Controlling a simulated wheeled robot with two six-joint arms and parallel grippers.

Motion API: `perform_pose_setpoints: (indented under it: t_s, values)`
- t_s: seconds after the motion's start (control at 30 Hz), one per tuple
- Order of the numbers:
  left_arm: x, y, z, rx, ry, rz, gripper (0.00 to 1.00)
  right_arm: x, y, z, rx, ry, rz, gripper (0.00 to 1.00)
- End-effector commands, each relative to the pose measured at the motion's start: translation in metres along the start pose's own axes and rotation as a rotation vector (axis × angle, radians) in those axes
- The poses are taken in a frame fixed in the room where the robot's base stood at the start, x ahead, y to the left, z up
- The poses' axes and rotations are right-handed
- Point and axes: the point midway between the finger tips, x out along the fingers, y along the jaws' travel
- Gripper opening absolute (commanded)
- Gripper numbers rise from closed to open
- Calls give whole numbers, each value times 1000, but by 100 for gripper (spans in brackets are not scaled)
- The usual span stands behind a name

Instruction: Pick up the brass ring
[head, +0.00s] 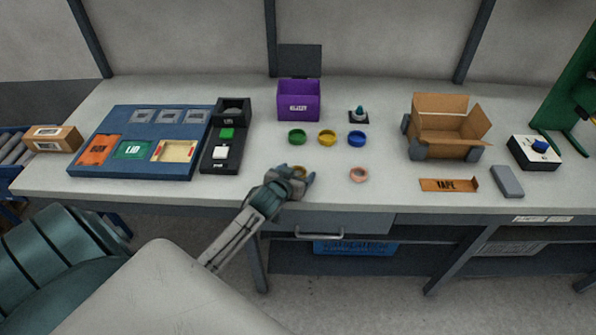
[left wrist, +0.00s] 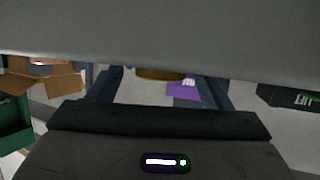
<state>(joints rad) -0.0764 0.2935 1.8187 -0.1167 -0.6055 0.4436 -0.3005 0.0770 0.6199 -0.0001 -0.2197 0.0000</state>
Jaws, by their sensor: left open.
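The brass ring (head: 299,170) lies on the bench near its front edge, mostly hidden by my left gripper in the head view. In the left wrist view a strip of the brass ring (left wrist: 160,73) shows between the two fingers, its upper part cut off by a grey surface. My left gripper (head: 297,177) is open, low at the ring. Whether the fingers touch the ring cannot be told. A copper-pink ring (head: 359,174) lies apart to the right. My right gripper is not in view.
Green (head: 297,137), yellow (head: 327,138) and blue (head: 357,138) round dishes stand in a row behind. A purple box (head: 298,104), a blue tray (head: 140,112) and an open cardboard box (head: 437,142) stand around. The bench between the two rings is clear.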

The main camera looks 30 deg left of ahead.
Motion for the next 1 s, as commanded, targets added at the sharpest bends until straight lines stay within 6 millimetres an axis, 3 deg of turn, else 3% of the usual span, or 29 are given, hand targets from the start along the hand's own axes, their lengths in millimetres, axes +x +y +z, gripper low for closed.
perform_pose_setpoints:
  t_s: [0.17, 0.4, 0.47, 0.77, 1.0]
  values:
    - [0, 0, 0, 0, 0, 0, 73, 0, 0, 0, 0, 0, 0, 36]
    - [0, 0, 0, 0, 0, 0, 28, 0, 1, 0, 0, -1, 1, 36]
    - [0, 0, 0, 0, 1, 0, 20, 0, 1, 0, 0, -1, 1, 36]
    - [-1, 0, -2, 0, 2, 0, 20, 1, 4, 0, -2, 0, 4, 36]
    - [-8, 0, -21, 2, 6, 0, 20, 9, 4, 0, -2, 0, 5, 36]
